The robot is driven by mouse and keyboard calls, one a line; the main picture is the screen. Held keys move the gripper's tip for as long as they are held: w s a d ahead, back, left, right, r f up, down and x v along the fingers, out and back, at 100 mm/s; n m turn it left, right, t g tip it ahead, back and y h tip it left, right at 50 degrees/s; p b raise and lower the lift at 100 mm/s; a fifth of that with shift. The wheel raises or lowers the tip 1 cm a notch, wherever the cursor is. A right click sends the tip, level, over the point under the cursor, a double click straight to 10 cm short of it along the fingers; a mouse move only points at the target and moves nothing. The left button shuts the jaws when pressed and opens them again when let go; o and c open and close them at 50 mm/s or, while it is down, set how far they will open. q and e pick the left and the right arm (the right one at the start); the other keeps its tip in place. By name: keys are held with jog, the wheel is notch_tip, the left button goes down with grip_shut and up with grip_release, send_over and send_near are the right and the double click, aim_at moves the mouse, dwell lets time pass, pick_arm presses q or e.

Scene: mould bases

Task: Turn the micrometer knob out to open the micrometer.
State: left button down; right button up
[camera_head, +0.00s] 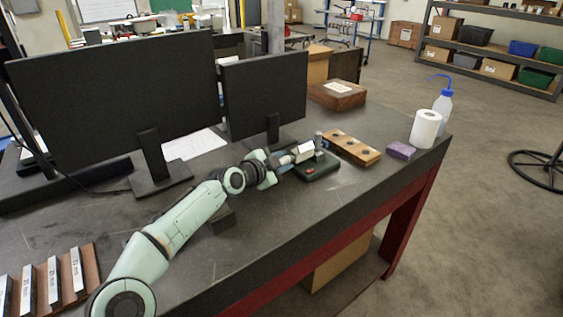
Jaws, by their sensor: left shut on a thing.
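The micrometer (319,140) stands on a dark green base (318,168) near the front edge of the dark bench. Only small grey and light parts of it show, and its knob is too small and hidden to make out. My left arm reaches in from the lower left, and my left gripper (288,160) is at the left side of the micrometer. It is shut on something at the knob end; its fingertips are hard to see. My right gripper is not in view.
A wooden block with round holes (351,147) lies just right of the base. Beyond it are a purple block (401,151), a white roll (425,129) and a wash bottle (442,108). Two monitors (115,100) stand behind my arm. Marked metal bars (53,280) lie at the lower left.

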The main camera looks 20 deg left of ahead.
pick_arm(q)
jog(key=n+g+p, duration=0.1)
jog(key=p, duration=0.1)
jog(key=n+h+p, duration=0.1)
jog(key=n+p, duration=0.1)
jog(key=shift+r+g+p, duration=0.25)
jog(key=shift+g+p, duration=0.1)
jog(key=shift+g, duration=0.05)
jog(key=n+g+h+p, duration=0.1)
jog(key=n+p, duration=0.1)
jog(key=shift+w+p, duration=0.1)
jog(key=shift+p, duration=0.25)
jog(key=n+g+h+p, duration=0.1)
jog(key=n+h+p, duration=0.1)
jog(key=n+p, duration=0.1)
jog(key=n+g+h+p, duration=0.1)
jog(key=n+h+p, duration=0.1)
jog(key=n+p, duration=0.2)
jog(key=shift+w+a+r+n+h+p, duration=0.15)
jog(key=shift+n+h+p, duration=0.2)
jog(key=shift+p, duration=0.55)
jog(key=shift+n+h+p, duration=0.95)
jog(key=shift+n, duration=0.7)
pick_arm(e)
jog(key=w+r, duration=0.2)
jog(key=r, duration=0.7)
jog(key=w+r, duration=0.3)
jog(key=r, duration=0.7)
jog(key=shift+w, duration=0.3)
